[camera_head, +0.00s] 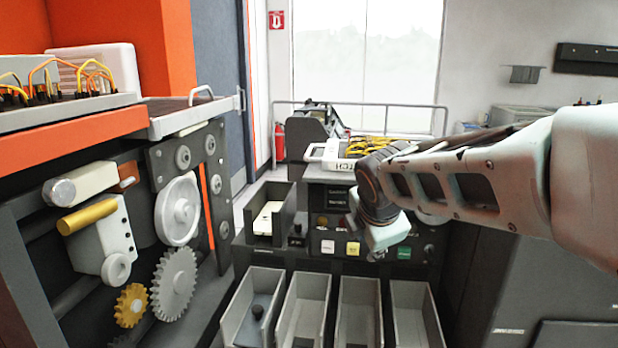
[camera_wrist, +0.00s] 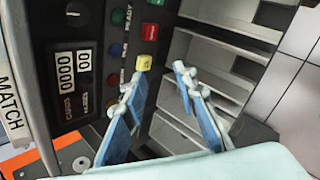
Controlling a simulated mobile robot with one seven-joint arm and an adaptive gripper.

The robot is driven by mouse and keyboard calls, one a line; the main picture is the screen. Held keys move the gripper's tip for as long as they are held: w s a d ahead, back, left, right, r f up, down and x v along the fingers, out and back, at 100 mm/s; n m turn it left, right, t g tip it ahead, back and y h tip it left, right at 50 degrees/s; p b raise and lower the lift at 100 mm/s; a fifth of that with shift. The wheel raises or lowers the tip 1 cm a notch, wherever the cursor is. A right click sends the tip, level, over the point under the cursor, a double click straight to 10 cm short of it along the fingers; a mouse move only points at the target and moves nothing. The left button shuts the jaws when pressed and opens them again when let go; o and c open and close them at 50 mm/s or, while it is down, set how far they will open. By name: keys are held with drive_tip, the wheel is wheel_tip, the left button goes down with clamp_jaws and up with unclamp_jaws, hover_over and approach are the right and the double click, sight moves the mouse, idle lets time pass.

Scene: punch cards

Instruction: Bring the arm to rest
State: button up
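My arm (camera_head: 470,185) reaches in from the right edge and bends down at the wrist over the dark control console. My gripper (camera_head: 376,250) hangs at the wrist's end, in front of the console's button panel; its fingers are hard to make out in the head view. In the wrist view my gripper (camera_wrist: 160,76) shows two blue-padded fingers, spread apart with nothing between them. Beyond the fingertips are the yellow button (camera_wrist: 144,63) and the open pockets (camera_wrist: 200,90). I cannot tell whether the fingers touch the panel.
Several grey pockets (camera_head: 302,310) line the front below the console. A dark hopper (camera_head: 285,215) holds cream cards (camera_head: 266,217) left of my gripper. A gear machine (camera_head: 174,285) stands at the left. A counter display (camera_wrist: 75,85) and coloured buttons show in the wrist view.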

drive_tip(key=s+d+r+m+g+p, duration=0.1)
drive_tip(key=s+r+m+p, duration=0.35)
drive_tip(key=s+m, duration=0.35)
drive_tip(key=s+r+m+g+p, duration=0.1)
drive_tip(key=s+r+m+p, duration=0.2)
drive_tip(key=s+m+p, duration=0.35)
drive_tip(key=s+d+r+m+p, duration=0.1)
drive_tip(key=s+r+m+p, duration=0.3)
drive_tip(key=s+m, duration=0.55)
wheel_tip(320, 180, up, 12)
drive_tip(key=s+n+y+p, duration=0.1)
drive_tip(key=n+p, duration=0.1)
drive_tip(key=p, duration=0.9)
drive_tip(key=shift+r+p, duration=0.2)
drive_tip(key=shift+p, duration=0.15)
